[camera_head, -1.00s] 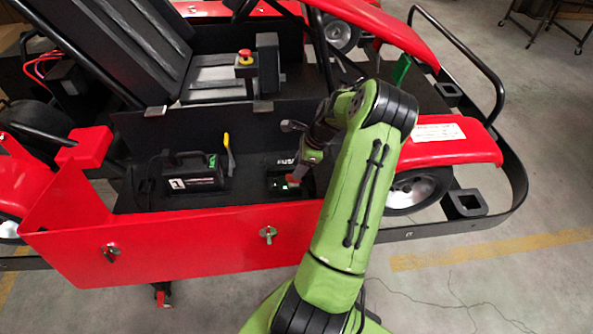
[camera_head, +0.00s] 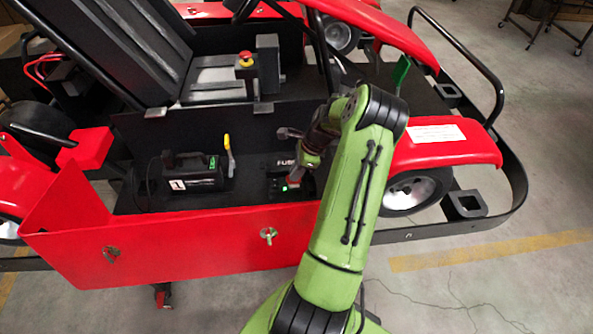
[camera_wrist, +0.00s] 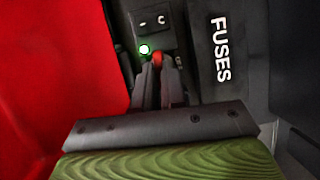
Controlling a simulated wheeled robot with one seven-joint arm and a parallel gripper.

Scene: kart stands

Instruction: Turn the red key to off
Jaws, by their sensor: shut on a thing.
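The red key (camera_wrist: 158,58) shows in the wrist view as a small red tip between my fingertips, on a black switch panel (camera_wrist: 152,24) with white marks. My gripper (camera_wrist: 160,72) is shut on the key. The fingers hide most of the key, so its exact angle is hard to tell. A green light (camera_wrist: 144,49) glows on the panel just left of the key. In the head view the green light (camera_head: 285,188) also shows, beside my gripper (camera_head: 293,177); the key is too small to make out clearly there.
A black box lettered FUSES (camera_wrist: 222,50) stands right of the panel. The kart's red side panel (camera_wrist: 60,70) is close on the left. In the head view, a black case (camera_head: 195,172) and a yellow-tipped lever (camera_head: 228,155) stand left of my gripper.

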